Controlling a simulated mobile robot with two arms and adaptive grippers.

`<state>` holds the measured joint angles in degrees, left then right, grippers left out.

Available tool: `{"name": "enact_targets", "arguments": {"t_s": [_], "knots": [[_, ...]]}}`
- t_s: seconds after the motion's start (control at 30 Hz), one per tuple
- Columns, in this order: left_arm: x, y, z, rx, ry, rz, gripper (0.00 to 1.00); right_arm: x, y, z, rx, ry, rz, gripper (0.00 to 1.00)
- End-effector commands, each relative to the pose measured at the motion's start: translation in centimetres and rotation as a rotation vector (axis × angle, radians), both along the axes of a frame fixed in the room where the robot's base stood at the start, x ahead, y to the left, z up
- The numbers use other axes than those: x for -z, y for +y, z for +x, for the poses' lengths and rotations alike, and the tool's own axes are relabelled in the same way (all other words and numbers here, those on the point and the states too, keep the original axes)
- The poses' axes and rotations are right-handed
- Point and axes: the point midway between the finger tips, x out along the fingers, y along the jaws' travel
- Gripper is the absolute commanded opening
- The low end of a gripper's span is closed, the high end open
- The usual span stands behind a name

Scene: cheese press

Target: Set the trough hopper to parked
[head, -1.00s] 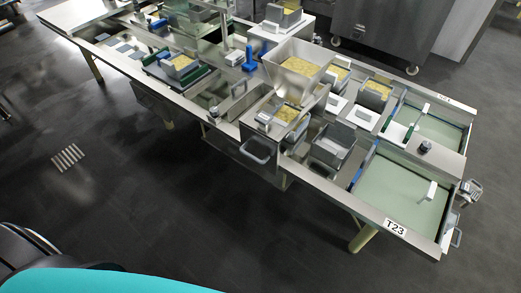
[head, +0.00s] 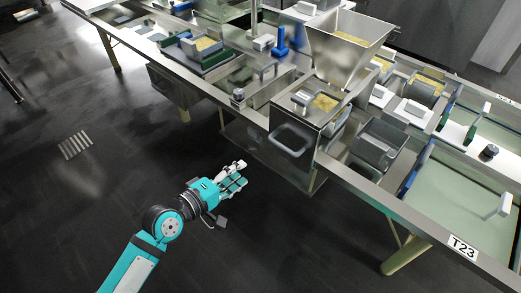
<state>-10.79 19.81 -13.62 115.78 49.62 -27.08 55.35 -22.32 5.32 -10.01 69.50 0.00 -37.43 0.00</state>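The trough hopper (head: 342,48) is a steel funnel with a wide square mouth and yellowish curd inside. It stands at the upper right of the head view, above and behind a steel box (head: 302,125) with a looped handle (head: 295,138) on its front. My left gripper (head: 238,178) is in front of the table, over the dark floor, to the left of and apart from that box. Its fingers show, but whether they are open or shut is unclear; nothing is seen in them. My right gripper is not in view.
The steel table's front rail (head: 225,98) runs across the view. A grey tray (head: 380,145) and green-floored basins (head: 455,195) lie to the right. Moulds with curd (head: 203,46) stand at the back left. Open dark floor (head: 90,200) lies at the left.

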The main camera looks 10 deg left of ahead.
Motion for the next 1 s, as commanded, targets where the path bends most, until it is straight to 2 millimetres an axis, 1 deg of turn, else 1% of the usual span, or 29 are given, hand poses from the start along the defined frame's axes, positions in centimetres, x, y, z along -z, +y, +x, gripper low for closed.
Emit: {"name": "enact_targets", "arguments": {"t_s": [0.07, 0.17, 0.27, 0.47, 0.6, 0.8, 1.0], "knots": [[-0.7, -0.5, 0.1, 0.008, -0.006, -0.024, 0.38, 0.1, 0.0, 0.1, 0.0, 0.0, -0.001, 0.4], [-0.7, -1.0, 0.8, 0.007, -0.005, -0.031, 0.38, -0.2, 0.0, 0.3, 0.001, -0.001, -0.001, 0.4], [-0.4, -2.0, 2.1, 0.006, -0.007, -0.029, 0.38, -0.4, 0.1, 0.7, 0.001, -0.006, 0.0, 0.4], [0.6, -4.5, 5.6, 0.007, -0.007, -0.027, 0.38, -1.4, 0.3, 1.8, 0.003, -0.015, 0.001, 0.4], [1.3, -6.2, 8.0, 0.007, -0.007, -0.026, 0.38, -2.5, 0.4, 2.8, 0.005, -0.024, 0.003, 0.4], [2.1, -8.5, 11.2, 0.007, -0.007, -0.024, 0.38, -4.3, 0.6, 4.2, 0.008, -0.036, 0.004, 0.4], [2.7, -9.9, 13.1, 0.007, -0.007, -0.023, 0.38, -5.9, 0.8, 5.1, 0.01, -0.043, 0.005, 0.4]]}}
